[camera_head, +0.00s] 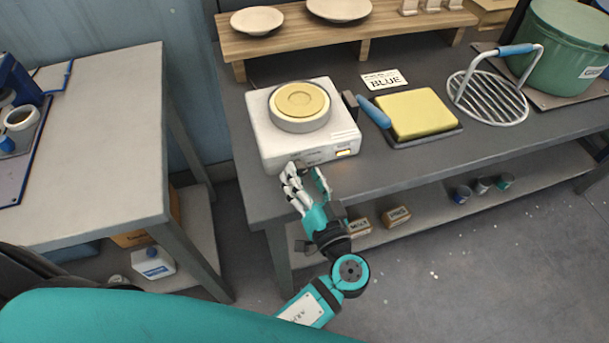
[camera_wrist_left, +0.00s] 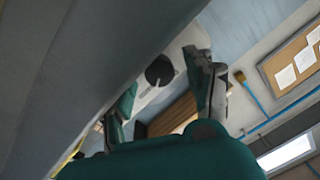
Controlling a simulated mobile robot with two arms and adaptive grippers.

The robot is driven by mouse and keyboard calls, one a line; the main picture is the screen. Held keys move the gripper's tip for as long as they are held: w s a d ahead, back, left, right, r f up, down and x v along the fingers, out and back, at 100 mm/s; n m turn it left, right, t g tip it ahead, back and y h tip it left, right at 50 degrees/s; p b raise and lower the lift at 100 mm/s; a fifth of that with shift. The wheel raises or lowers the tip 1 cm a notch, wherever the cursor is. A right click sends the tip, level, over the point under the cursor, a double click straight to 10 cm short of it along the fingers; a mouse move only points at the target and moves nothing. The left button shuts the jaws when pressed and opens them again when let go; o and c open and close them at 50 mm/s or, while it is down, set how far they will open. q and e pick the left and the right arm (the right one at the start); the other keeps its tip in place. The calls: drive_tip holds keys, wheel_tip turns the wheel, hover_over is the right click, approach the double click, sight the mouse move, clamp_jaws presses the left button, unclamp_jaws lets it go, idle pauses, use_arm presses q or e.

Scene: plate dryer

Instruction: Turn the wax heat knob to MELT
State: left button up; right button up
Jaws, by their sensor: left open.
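The wax heater is a white box (camera_head: 275,147) on the dark workbench, with a round pot of pale yellow wax (camera_head: 300,100) on top. A lit orange indicator (camera_head: 344,153) shows on its front. The heat knob is mostly hidden behind my gripper in the head view. In the left wrist view a dark round knob (camera_wrist_left: 159,70) with a light pointer mark shows on the white front, between the fingers. My left gripper (camera_head: 307,174) is open at the heater's front face, and it also shows in the wrist view (camera_wrist_left: 165,95). I cannot read the knob's setting or tell whether the fingers touch it.
A yellow slab on a dark tray (camera_head: 418,114) with a blue handle lies right of the heater. A wooden shelf (camera_head: 300,42) with plates is behind. The bench's front edge is close to my gripper.

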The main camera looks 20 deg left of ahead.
use_arm(q)
drive_tip(key=v, duration=0.7)
drive_tip(key=shift+s, duration=0.15)
drive_tip(key=shift+d, duration=0.15)
